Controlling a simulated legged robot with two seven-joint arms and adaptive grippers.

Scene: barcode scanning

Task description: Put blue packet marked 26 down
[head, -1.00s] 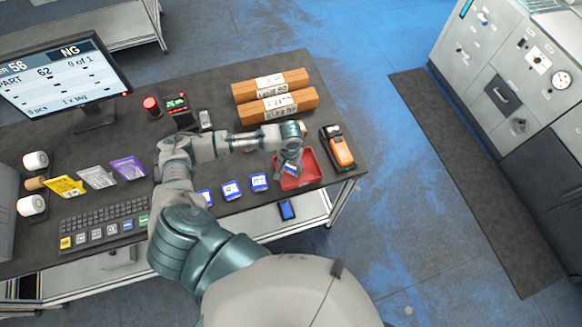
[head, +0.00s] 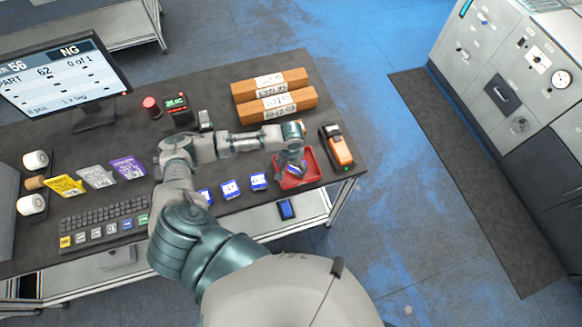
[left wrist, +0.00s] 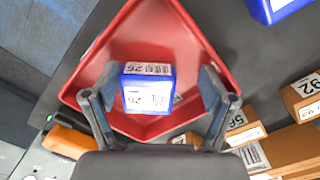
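The blue packet marked 26 (left wrist: 147,88) lies in the red tray (left wrist: 150,20), with its white label facing the left wrist camera. In the head view the packet (head: 297,170) is partly hidden by my left gripper (head: 291,166), over the red tray (head: 313,176). In the left wrist view my left gripper (left wrist: 158,88) is open, with one finger on each side of the packet. A clear gap shows on the right side; the left finger is close to the packet. My right gripper is not in view.
Several blue packets (head: 230,189) lie left of the tray. An orange and black scanner (head: 337,147) is right of it. Long brown boxes (head: 277,104) lie behind. A dark blue item (head: 286,209) is below the table's front edge.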

